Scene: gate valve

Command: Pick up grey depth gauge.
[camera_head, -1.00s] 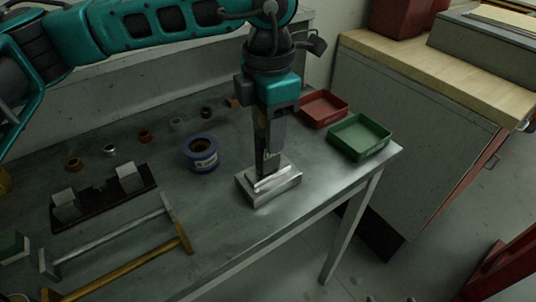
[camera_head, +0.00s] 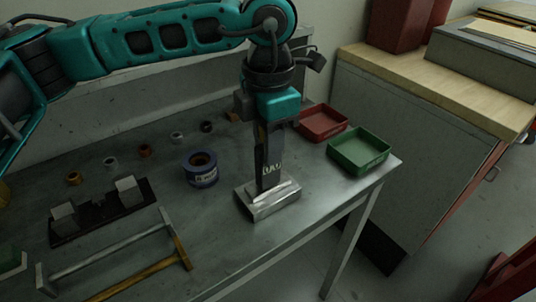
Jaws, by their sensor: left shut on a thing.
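The grey depth gauge (camera_head: 266,206) is a shiny metal piece that looks like a block with a raised bar on top. It is near the front right part of the grey workbench (camera_head: 222,235). My left gripper (camera_head: 268,184) points straight down from above, and its fingers are shut on the upper part of the gauge. The fingers hide part of the gauge's back. I cannot tell whether its underside touches the bench. My right gripper is not in view.
A blue ring-shaped roll (camera_head: 200,172) stands left of the gauge. Red (camera_head: 322,123) and green (camera_head: 359,152) trays are to the right. Several small rings line the back.

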